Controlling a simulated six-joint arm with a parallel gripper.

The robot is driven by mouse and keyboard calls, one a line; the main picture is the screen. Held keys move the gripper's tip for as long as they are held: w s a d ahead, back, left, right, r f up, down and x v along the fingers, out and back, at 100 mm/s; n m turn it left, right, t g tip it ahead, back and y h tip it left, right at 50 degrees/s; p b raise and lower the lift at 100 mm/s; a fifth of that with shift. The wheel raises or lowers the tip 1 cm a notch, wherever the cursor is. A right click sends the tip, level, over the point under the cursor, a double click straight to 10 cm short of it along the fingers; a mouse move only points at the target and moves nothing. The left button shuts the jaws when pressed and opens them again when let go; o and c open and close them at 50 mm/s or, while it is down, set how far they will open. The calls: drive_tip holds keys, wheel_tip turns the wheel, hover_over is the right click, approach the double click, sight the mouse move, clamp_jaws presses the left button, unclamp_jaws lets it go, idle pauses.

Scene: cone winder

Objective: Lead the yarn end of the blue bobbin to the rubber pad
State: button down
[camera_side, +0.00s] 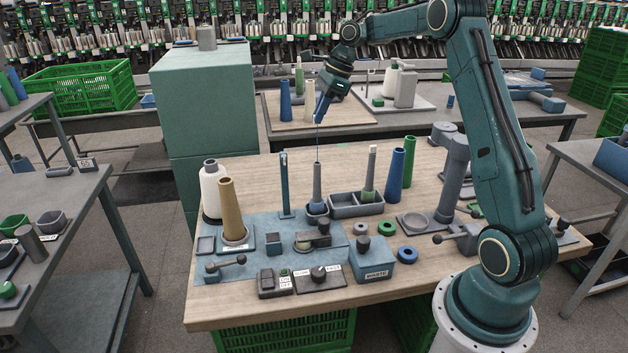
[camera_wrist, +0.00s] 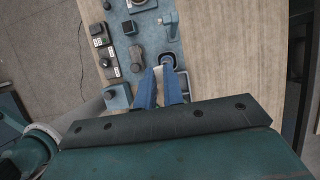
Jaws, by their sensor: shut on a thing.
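The blue bobbin (camera_side: 317,184) stands upright in a dark cup (camera_side: 317,211) near the middle of the wooden table in the side view. My gripper (camera_side: 319,117) is above it, pointing down, with its blue fingers close together. A thin dark yarn line (camera_side: 317,142) runs nearly straight down from the fingertips to the bobbin's top. In the wrist view my gripper (camera_wrist: 160,76) shows two blue fingers with a narrow gap; the yarn is too fine to make out there.
A brown cone (camera_side: 231,208) and a white cone (camera_side: 212,190) stand left. A tall thin post (camera_side: 285,185) rises left of the bobbin. A grey tray (camera_side: 345,211), a green-based bobbin (camera_side: 369,170) and a blue cone (camera_side: 394,175) stand right.

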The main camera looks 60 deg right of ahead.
drive_tip(key=shift+r, duration=0.65)
drive_tip(key=shift+w+a+f, duration=0.3)
drive_tip(key=shift+a+f, duration=0.05)
drive_tip(key=shift+a, duration=0.05)
drive_tip(key=w+a+f, duration=0.3)
drive_tip(key=a+f, duration=0.2)
drive_tip(key=a, duration=0.1)
drive_tip(key=w+a+f, duration=0.3)
drive_tip(key=a+f, duration=0.3)
drive_tip(key=shift+w+a, duration=0.25)
drive_tip(key=shift+a, duration=0.05)
drive_tip(key=shift+w+d+f, duration=0.1)
drive_tip(key=shift+d, duration=0.05)
drive_tip(key=shift+w+d, duration=1.6)
